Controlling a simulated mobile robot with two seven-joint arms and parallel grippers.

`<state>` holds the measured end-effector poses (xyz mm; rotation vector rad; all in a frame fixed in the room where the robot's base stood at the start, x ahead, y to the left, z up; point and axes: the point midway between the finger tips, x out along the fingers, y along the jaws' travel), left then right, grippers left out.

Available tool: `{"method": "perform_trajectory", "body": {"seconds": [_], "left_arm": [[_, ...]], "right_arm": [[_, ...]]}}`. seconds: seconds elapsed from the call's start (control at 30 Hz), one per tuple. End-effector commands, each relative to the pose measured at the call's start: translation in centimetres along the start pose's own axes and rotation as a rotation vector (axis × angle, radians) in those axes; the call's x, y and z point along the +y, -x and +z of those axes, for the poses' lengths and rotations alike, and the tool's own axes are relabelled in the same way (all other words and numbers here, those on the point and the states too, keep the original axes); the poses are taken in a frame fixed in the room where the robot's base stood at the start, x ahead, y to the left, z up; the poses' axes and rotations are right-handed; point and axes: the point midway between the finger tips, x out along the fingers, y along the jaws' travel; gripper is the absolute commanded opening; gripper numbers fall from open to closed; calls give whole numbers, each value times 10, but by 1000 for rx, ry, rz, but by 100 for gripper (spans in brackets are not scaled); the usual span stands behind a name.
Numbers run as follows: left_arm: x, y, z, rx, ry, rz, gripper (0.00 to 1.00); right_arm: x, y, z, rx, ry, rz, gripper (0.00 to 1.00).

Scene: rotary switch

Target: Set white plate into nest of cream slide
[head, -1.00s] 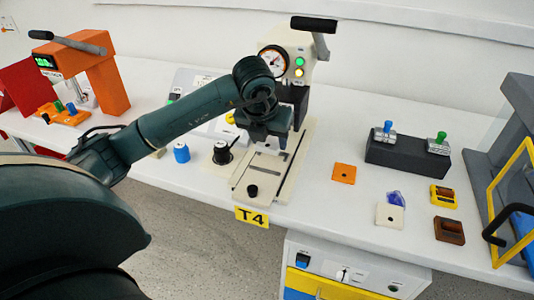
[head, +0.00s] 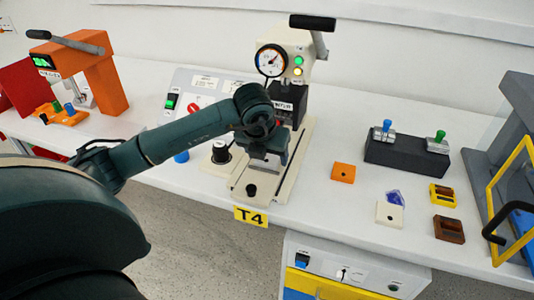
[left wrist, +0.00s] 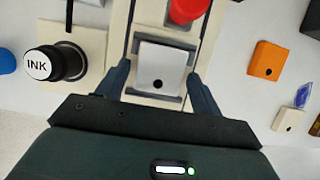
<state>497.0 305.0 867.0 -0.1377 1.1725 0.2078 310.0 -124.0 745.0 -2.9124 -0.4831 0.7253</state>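The white plate (left wrist: 160,67), a pale square with a dark round hole, is between the two fingertips of my left gripper (left wrist: 160,72) in the left wrist view. My right gripper is not in view.
The press (head: 290,55) with its dial stands just behind the slide. An ink pot (head: 221,152) is close on the left. An orange plate (head: 343,172) and another pale plate (head: 390,214) lie to the right. A black block (head: 405,155) stands further right.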

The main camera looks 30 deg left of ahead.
Motion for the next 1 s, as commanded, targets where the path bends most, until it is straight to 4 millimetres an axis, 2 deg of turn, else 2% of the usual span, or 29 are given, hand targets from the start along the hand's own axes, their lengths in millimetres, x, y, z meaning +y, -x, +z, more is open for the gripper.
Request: {"method": "perform_trajectory", "body": {"seconds": [0.1,0.3,0.43,0.57,0.8,1.0], "left_arm": [[0,0,0,0,0,0,74],[0,1,0,0,0,0,74],[0,8,2,-2,0,0,74],[0,30,3,-5,-2,-1,74],[0,84,3,-6,0,-1,74],[0,114,2,-3,0,-1,74]], "right_arm": [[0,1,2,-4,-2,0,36],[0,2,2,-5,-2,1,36],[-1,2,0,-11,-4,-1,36],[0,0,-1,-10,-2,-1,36],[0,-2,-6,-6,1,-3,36],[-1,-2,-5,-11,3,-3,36]]}}
